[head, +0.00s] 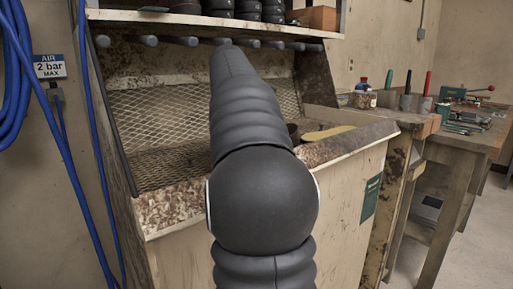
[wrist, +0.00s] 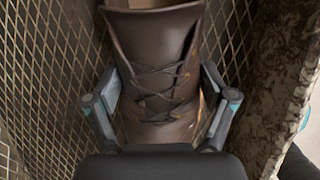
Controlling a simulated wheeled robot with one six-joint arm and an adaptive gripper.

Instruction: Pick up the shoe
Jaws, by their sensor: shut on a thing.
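The shoe is a dark brown laced boot (wrist: 158,75), in the middle of the wrist view with its open top at the upper edge. My gripper (wrist: 162,92) has one finger on each side of the boot and is shut on it around the laced front. The boot's toe is hidden behind the gripper body. In the head view my dark arm covers the middle and hides the gripper and most of the boot. A small brown piece (head: 293,131) shows right of my arm; I cannot tell if it is the boot.
Mesh panels (wrist: 45,80) of the stained bench (head: 170,208) surround the boot. A wooden workbench (head: 480,140) with tools stands at right.

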